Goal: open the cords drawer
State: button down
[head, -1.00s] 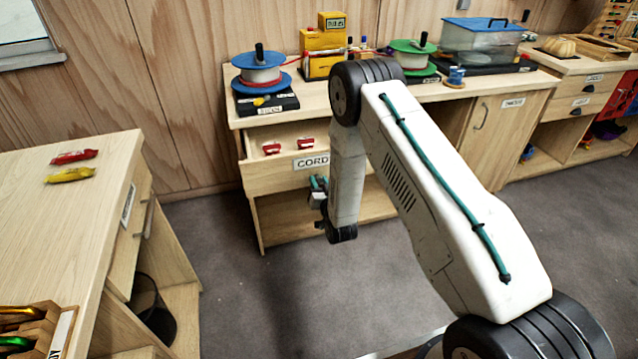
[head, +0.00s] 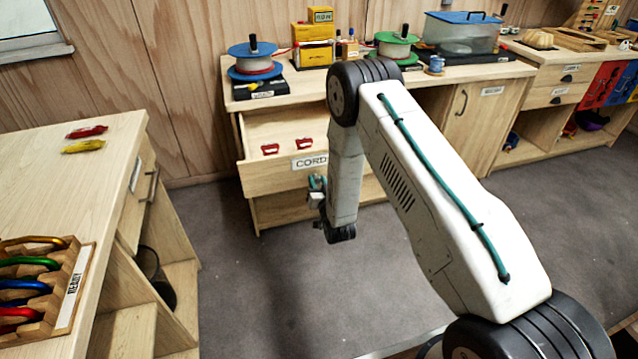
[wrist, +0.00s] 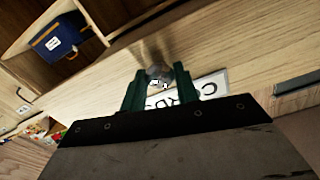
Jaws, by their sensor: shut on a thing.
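The cords drawer (head: 262,181) is pulled out of the wooden bench under the spools. Its pale wood front carries a "CORD…" label, part of which my arm hides in the head view. Two small red items (head: 270,149) lie inside, and bare drawer floor shows behind them. In the wrist view my gripper (wrist: 158,82) has its green fingers on either side of the dark rounded drawer handle (wrist: 159,71), shut on it, with the label (wrist: 210,87) just beside.
A side bench (head: 95,165) stands at left with a carabiner rack (head: 62,285) and red and yellow packets. Spools, a yellow box (head: 313,45) and a clear bin (head: 462,34) stand on the back bench. Grey floor before the drawer is free.

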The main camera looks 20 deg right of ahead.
jog(key=c, duration=1.1)
grip_release()
jog(key=shift+o, duration=0.2)
jog(key=s, duration=0.7)
jog(key=shift+s, duration=0.4)
